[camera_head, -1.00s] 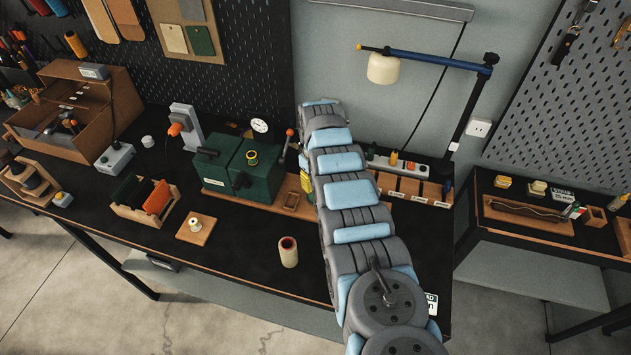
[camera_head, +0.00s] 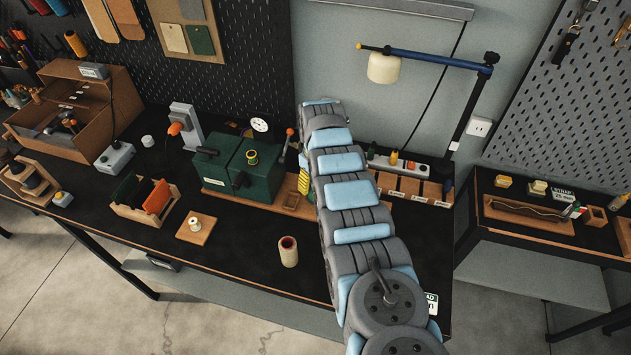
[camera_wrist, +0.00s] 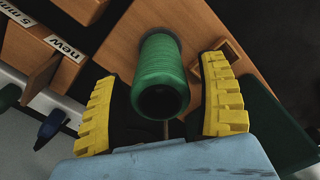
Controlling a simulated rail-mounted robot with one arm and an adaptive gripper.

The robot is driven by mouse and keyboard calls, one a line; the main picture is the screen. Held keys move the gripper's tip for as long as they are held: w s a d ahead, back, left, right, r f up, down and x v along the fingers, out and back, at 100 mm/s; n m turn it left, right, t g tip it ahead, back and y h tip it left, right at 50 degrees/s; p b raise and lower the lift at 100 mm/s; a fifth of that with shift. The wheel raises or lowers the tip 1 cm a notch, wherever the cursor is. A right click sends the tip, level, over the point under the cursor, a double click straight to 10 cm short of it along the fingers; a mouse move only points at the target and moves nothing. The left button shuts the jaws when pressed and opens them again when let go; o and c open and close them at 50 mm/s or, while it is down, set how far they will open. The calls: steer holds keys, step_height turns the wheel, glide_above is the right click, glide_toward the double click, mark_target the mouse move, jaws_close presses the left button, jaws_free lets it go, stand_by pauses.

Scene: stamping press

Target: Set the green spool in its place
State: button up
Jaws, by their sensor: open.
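The green spool (camera_wrist: 161,70) is in the wrist view, with its dark hollow end facing the camera. It is at a wooden board (camera_wrist: 120,32). My gripper (camera_wrist: 160,78) is open, with one yellow ribbed finger on each side of the spool. A gap shows between the spool and each finger. In the head view my arm hides the spool and most of my gripper; one yellow finger (camera_head: 304,182) shows beside the green press (camera_head: 243,168).
A wooden square with a pale peg (camera_head: 195,228) and a cream roll with a reddish rim (camera_head: 288,252) are on the black bench. Labelled wooden bins (camera_head: 405,187) are right of my arm. A slotted rack (camera_head: 146,200) is left. The bench front is mostly clear.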

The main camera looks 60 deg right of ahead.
step_height(320, 180, up, 12)
stand_by(0.8)
steer(key=shift+f, duration=0.1)
stand_by(0.3)
